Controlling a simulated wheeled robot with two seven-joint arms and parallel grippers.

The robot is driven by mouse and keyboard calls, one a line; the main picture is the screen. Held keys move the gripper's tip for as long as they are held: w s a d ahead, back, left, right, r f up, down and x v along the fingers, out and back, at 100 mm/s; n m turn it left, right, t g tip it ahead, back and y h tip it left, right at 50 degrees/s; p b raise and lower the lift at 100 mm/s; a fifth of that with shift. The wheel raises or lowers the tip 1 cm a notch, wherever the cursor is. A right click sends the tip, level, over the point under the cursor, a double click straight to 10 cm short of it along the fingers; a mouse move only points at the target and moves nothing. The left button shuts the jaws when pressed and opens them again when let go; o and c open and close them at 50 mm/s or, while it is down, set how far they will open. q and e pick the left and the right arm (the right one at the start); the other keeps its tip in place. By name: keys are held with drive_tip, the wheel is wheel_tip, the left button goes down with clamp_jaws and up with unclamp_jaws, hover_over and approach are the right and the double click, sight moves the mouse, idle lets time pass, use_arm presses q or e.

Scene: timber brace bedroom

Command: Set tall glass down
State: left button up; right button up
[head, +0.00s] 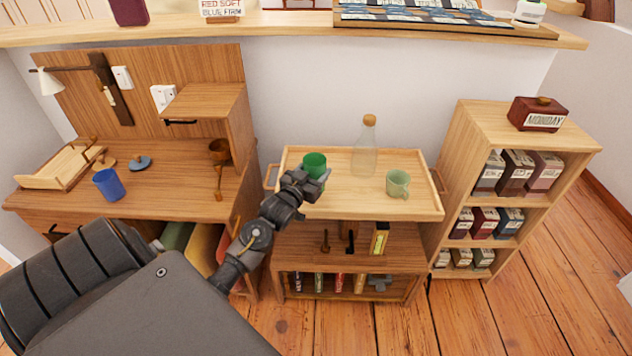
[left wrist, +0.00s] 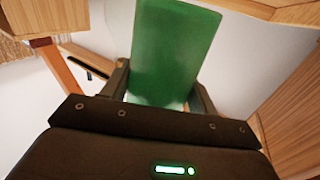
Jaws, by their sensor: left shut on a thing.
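The tall glass is green (head: 315,161). In the head view it shows at the tip of my left gripper (head: 312,186), over the left part of the wooden trolley's top tray (head: 345,207). In the left wrist view the green glass (left wrist: 172,50) stands between the two fingers of my left gripper (left wrist: 160,95), which is shut on it. Its lower end is hidden behind the gripper body. I cannot tell whether the glass touches the tray. My right gripper is not in view.
A corked clear bottle (head: 365,150) and a pale green mug (head: 397,184) stand on the tray's middle and right. A desk with a blue cup (head: 108,184) is at left. A shelf of boxes (head: 515,175) stands close on the right. The tray's front middle is clear.

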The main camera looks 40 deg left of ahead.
sight(316, 178)
use_arm(q)
drive_tip(key=shift+w+f, duration=0.2)
drive_tip(key=shift+w, duration=0.05)
wheel_tip(316, 178, down, 3)
drive_tip(key=shift+w+f+b, duration=0.15)
drive_tip(key=shift+b, duration=0.2)
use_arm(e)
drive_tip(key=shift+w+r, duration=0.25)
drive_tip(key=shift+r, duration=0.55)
use_arm(q)
drive_tip(key=shift+f, duration=0.1)
drive_tip(key=shift+f, duration=0.15)
drive_tip(key=o, duration=1.1)
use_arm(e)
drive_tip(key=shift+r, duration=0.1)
